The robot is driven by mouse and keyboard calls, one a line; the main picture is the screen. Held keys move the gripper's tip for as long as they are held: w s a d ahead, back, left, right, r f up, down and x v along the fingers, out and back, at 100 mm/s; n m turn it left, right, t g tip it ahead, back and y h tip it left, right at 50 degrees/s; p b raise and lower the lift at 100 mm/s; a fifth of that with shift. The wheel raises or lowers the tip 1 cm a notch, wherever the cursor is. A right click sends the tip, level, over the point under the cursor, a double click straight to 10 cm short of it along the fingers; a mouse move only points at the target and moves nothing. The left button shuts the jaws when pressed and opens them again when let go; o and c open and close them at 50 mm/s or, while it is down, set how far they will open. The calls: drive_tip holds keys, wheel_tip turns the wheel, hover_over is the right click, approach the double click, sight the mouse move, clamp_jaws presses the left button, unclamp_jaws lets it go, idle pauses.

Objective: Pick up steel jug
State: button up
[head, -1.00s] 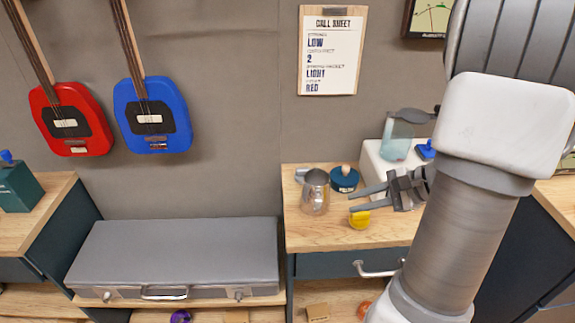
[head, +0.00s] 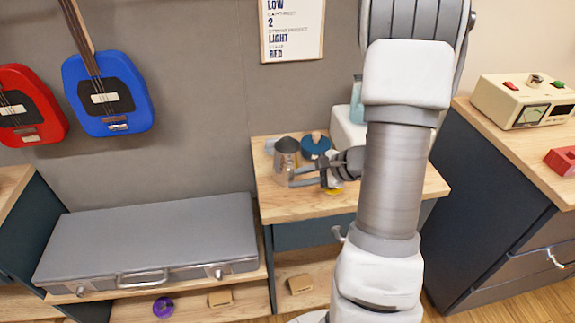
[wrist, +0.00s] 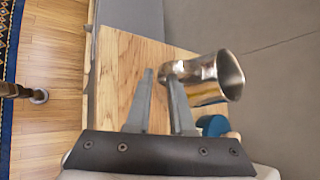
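The steel jug (head: 286,155) stands near the left side of the wooden counter top in the head view. In the wrist view the shiny jug (wrist: 215,80) is right of my fingers, its handle (wrist: 166,69) pointing left toward them. My gripper (head: 293,178) reaches in from the right, low on the jug's near side. In the wrist view my gripper (wrist: 158,78) is open, with a gap between its fingers. The right fingertip overlaps the handle area; I cannot tell whether it touches. Nothing is held.
A blue round lidded thing (head: 315,146) stands just right of the jug. A yellow thing (head: 333,191) is below my gripper. A white box (head: 345,128) with a translucent container (head: 357,98) stands behind. A grey case (head: 150,240) lies lower left.

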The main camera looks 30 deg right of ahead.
sight(283, 193)
drive_tip(key=x, duration=0.5)
drive_tip(key=shift+b, duration=0.3)
clamp_jaws()
idle(1.0)
